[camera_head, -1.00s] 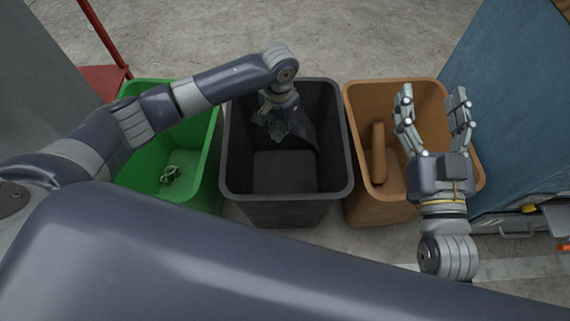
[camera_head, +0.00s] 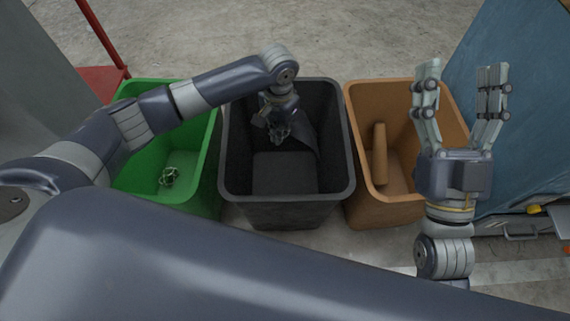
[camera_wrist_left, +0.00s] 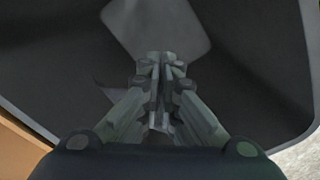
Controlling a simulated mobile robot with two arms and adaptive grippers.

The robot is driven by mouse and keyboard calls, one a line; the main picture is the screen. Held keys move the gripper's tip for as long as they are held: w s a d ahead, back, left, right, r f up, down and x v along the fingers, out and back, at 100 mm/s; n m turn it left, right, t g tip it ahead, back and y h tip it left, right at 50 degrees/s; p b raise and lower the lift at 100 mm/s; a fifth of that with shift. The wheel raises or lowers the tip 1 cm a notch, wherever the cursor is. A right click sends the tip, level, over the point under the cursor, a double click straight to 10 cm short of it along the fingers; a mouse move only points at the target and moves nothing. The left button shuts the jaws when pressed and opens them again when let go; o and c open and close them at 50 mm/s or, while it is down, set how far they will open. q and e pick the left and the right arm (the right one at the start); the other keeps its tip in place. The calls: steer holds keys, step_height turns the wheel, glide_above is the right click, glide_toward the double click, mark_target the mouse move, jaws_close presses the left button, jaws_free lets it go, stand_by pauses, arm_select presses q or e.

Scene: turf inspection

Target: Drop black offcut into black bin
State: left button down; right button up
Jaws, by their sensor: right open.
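The black bin (camera_head: 336,185) stands in the middle, its inside dark and its floor bare where I see it. My left gripper (camera_head: 281,137) points down inside the bin, below its rim, near the back wall. Its fingers (camera_wrist_left: 160,75) are drawn together in the left wrist view. The black offcut (camera_head: 304,133), a thin dark sheet, hangs at the fingers and reaches to their right, above the bin floor. A pointed corner of it shows in the left wrist view (camera_wrist_left: 113,92); the fingers hide the rest. My right gripper (camera_head: 460,70) is open and empty, pointing up over the orange bin.
A green bin (camera_head: 207,165) with a small pale tangled piece (camera_head: 169,177) stands left. An orange bin (camera_head: 358,160) holding a brown cylinder (camera_head: 380,150) stands right. A blue panel (camera_head: 520,110) flanks the right side; a red post (camera_head: 103,35) stands back left.

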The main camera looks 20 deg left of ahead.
arm_select(q)
steer(key=c, duration=1.2)
jaws_free()
steer(key=shift+o, duration=0.4)
steer(key=o, duration=0.6)
steer(key=shift+o, duration=0.2)
arm_select(e)
steer(key=shift+w, duration=0.1)
steer(key=d+f+g+h+p, duration=0.25)
steer(key=f+g, duration=0.35)
steer(key=f, duration=0.5)
steer(key=d+f+g+h+p, duration=0.1)
steer(key=f+g+h+p, duration=0.15)
steer(key=f+g, duration=0.6)
arm_select(q)
steer(key=shift+r+p, duration=1.15)
steer(key=shift+r, duration=1.6)
arm_select(e)
steer(key=s+d+f+m+g+h, duration=0.1)
steer(key=s+d+f+g, duration=0.2)
steer(key=s+f, duration=0.5)
steer(key=shift+s+f+g, duration=0.35)
steer(key=shift+s+g, duration=0.5)
steer(key=shift+s, duration=0.4)
